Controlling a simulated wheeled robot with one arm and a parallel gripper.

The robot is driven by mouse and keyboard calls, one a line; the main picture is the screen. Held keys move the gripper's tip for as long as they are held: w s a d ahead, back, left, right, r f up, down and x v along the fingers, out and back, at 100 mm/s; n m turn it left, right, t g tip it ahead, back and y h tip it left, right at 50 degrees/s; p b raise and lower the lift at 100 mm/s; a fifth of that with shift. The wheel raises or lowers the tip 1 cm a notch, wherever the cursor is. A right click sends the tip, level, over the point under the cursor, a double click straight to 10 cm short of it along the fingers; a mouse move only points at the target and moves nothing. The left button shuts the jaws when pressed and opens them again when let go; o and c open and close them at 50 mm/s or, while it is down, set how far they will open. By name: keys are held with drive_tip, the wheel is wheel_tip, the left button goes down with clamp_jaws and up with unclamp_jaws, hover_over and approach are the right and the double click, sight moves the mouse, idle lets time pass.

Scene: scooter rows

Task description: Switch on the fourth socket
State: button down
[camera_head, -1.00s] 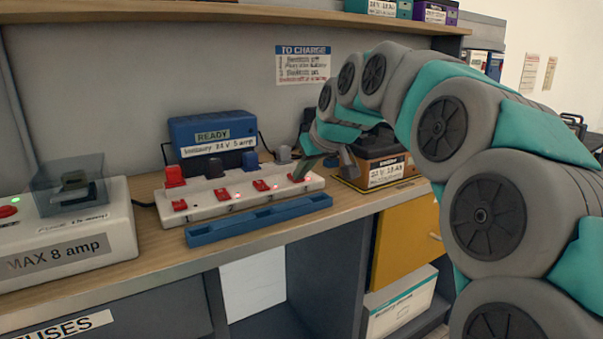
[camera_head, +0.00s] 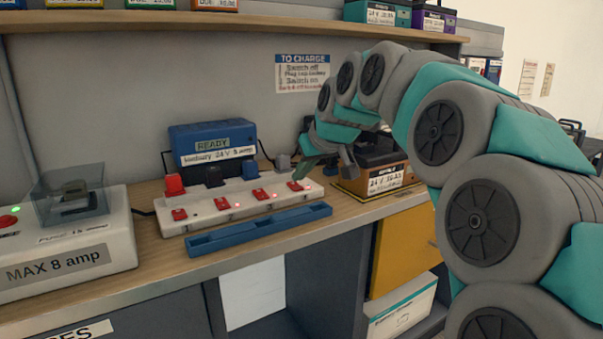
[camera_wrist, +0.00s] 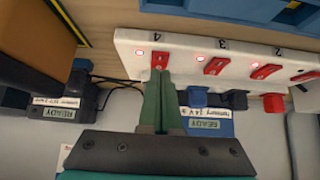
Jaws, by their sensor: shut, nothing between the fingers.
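The white socket strip (camera_head: 245,212) lies on the bench with a row of red rocker switches; its numbers 4, 3 and 2 show in the wrist view. The fourth switch (camera_wrist: 160,61) is at the strip's right end in the head view (camera_head: 298,186). A ring light (camera_wrist: 140,52) beside it glows red. A grey plug (camera_head: 283,161) stands at that end. My gripper (camera_wrist: 158,78) is shut and empty, its green fingertips at the lower edge of the fourth switch. I cannot tell whether they touch it. The switch's tilt is unclear.
Red, black and blue plugs stand along the strip. A blue tray (camera_head: 260,229) lies in front. A blue charger (camera_head: 212,145) marked READY stands behind. A MAX 8 amp box (camera_head: 65,250) is at left, and a battery (camera_head: 385,180) stands close right of my gripper.

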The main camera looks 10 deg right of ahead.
drive_tip(key=v, duration=1.3)
drive_tip(key=shift+w+r, duration=0.2)
drive_tip(key=s+a+f+m+g+h, duration=0.1)
drive_tip(key=s+f+g, duration=0.4)
drive_tip(key=s+f, duration=1.2)
drive_tip(key=s+a+f+m+g+h, duration=0.1)
drive_tip(key=s+f+g, duration=0.3)
drive_tip(key=s+f, duration=1.3)
wheel_tip(320, 180, down, 2)
drive_tip(key=shift+a+f+m+g+h+p, duration=0.15)
drive_tip(key=shift+a+m+g+h+p, duration=0.2)
drive_tip(key=shift+m, duration=0.45)
